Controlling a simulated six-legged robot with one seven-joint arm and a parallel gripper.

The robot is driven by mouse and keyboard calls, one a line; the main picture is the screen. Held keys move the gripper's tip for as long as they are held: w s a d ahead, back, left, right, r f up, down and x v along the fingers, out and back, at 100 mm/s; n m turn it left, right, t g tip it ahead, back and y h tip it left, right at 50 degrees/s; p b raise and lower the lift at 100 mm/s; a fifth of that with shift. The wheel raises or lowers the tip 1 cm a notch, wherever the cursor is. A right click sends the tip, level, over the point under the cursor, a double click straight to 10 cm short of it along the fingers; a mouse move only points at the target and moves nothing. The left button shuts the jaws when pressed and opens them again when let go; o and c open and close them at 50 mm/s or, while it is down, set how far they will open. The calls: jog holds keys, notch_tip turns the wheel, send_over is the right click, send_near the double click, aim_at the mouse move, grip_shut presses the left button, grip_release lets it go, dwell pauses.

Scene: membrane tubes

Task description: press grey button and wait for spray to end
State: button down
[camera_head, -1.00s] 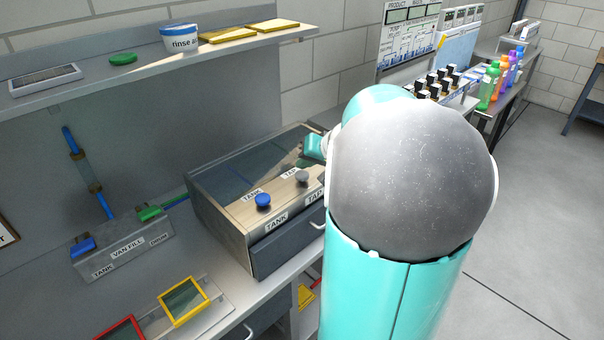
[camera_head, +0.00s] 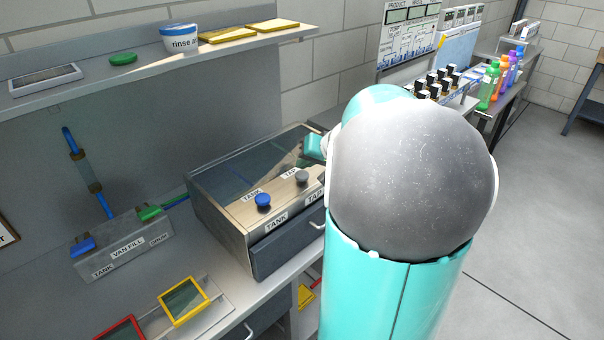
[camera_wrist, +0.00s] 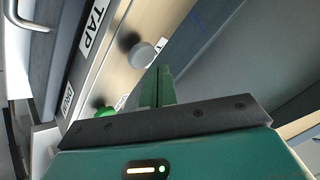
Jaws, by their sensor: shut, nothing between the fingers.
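The grey button (camera_head: 302,176) stands on the wooden front strip of the glass-topped tank box (camera_head: 222,207), right of a blue button (camera_head: 263,200). In the wrist view the grey button (camera_wrist: 142,54) sits just beyond my gripper (camera_wrist: 160,88), whose dark green fingers are together and empty. The fingertips appear close to the button, with a gap visible between them in the picture. In the head view my arm hides the box's right end, and only a teal piece of my wrist shows behind the button. I can make out no spray.
A valve block (camera_head: 125,247) with blue and green handles stands left of the box. A shelf (camera_head: 150,75) runs above. Red and yellow frames (camera_head: 184,301) lie in front.

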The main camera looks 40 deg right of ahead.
aim_at(305, 176)
jog(key=shift+f, duration=0.45)
jog(key=shift+f, duration=0.6)
dwell(0.9)
jog(key=shift+r, duration=1.05)
jog(key=shift+r, duration=0.1)
jog(key=shift+r, duration=2.4)
